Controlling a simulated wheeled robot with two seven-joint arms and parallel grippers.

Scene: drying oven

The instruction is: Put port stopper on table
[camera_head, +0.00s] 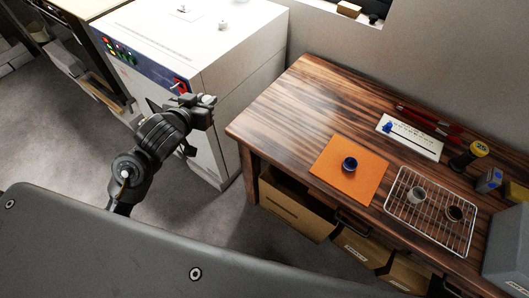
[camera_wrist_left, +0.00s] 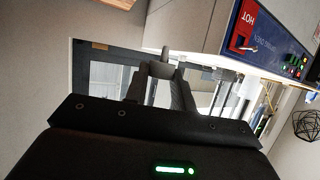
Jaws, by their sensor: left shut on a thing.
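My left gripper (camera_head: 203,108) is raised in front of the drying oven (camera_head: 240,45), left of the wooden table (camera_head: 290,105) and apart from it. It is shut on a small grey port stopper (camera_head: 208,99), which shows at the fingertips. In the left wrist view the stopper (camera_wrist_left: 166,55) sticks up between the two dark fingers (camera_wrist_left: 160,72). The near left part of the tabletop is bare. My right gripper is not in view.
A white panel (camera_head: 425,146), red tongs (camera_head: 430,122) and a yellow-topped item (camera_head: 478,149) lie farther right.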

